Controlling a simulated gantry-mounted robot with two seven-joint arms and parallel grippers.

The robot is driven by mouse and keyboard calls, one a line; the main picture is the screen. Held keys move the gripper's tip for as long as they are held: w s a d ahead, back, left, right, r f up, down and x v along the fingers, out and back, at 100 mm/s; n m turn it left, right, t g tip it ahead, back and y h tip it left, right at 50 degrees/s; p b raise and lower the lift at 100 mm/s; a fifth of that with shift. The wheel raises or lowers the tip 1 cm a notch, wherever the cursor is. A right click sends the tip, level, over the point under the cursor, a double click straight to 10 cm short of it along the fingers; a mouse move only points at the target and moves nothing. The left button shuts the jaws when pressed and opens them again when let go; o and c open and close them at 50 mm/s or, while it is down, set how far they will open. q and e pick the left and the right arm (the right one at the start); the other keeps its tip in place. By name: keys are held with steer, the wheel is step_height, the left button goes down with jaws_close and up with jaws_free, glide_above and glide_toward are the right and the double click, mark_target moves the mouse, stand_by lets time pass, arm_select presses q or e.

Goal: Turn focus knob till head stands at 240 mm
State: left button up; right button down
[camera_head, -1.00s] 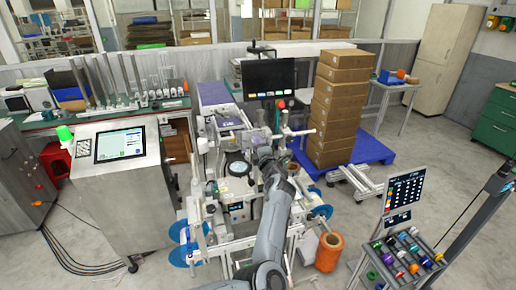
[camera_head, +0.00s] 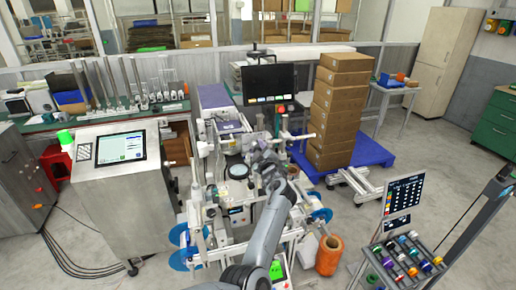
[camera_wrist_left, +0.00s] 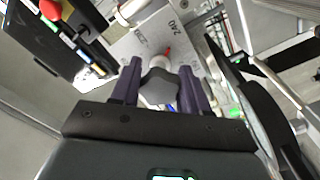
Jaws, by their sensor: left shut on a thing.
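My left gripper (camera_wrist_left: 159,72) has its two purple fingers closed on either side of a grey lobed knob (camera_wrist_left: 158,90) in the left wrist view. Behind the knob is a light scale plate (camera_wrist_left: 140,43) with a printed 240, seen tilted. A small red pointer (camera_wrist_left: 168,51) shows beside the knob, close below the 240; its exact reading is too small to tell. In the head view my left gripper (camera_head: 262,160) is at the middle of the reel machine (camera_head: 236,170), and it hides the knob there. My right gripper is not in view.
A dark monitor (camera_head: 269,83) stands behind the machine, with a red button (camera_head: 281,108) below it. A control console (camera_head: 122,185) is on the left. Stacked cartons (camera_head: 337,110) stand on a blue pallet (camera_head: 375,152) on the right. A spool rack (camera_head: 408,258) is at the lower right.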

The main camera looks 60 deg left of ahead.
arm_select(q)
steer(key=shift+d+f+m, duration=0.15)
steer(key=shift+f+m, duration=0.55)
steer(key=shift+f, duration=0.5)
steer(key=o, duration=1)
steer(key=shift+s+d+r, duration=0.1)
steer(key=shift+r, duration=0.25)
steer(key=v, duration=1.1)
